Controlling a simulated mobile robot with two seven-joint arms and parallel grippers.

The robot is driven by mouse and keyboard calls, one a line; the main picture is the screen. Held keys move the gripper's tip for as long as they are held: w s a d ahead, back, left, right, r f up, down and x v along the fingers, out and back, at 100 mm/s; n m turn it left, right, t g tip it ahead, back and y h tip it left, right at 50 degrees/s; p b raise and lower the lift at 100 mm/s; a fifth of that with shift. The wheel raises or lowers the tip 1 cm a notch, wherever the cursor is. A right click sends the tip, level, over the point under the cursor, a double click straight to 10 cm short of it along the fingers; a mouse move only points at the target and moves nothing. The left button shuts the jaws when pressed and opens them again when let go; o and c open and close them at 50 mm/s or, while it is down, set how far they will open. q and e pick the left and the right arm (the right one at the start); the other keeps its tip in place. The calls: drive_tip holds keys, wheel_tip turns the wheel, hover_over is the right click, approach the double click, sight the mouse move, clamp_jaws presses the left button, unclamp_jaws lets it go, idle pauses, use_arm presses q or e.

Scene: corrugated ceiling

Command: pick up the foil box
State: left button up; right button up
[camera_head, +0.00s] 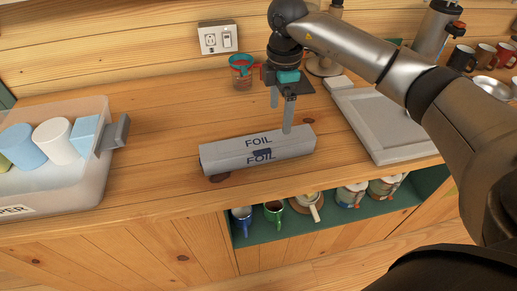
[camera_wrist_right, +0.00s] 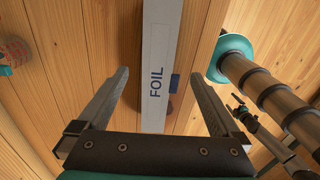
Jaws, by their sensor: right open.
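The foil box (camera_head: 232,153) is a long grey box with "FOIL" printed on it, lying on the wooden counter near its front edge. In the right wrist view the foil box (camera_wrist_right: 158,70) runs lengthwise between the fingers, with clear room on both sides. My right gripper (camera_head: 281,115) is open above and just behind the box's right half, fingers pointing down. It also shows in the right wrist view (camera_wrist_right: 160,100), with nothing between its fingertips but the box below. I cannot tell whether a finger touches the box. My left gripper is not in view.
A translucent bin (camera_head: 85,185) with cups stands at the left. A measuring cup (camera_head: 242,75) stands at the back, and a grey tray (camera_head: 385,125) lies right of the box. Mugs sit on the green shelf (camera_head: 330,220) below.

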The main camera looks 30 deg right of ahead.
sight(278, 137)
wheel_tip(278, 137, down, 12)
drive_tip(key=shift+w+f+b, duration=0.1)
drive_tip(key=shift+w+b, duration=0.05)
drive_tip(key=shift+b, duration=0.3)
drive_tip(key=shift+c, duration=0.2)
drive_tip(key=shift+d, duration=0.1)
clamp_jaws()
idle(0.5)
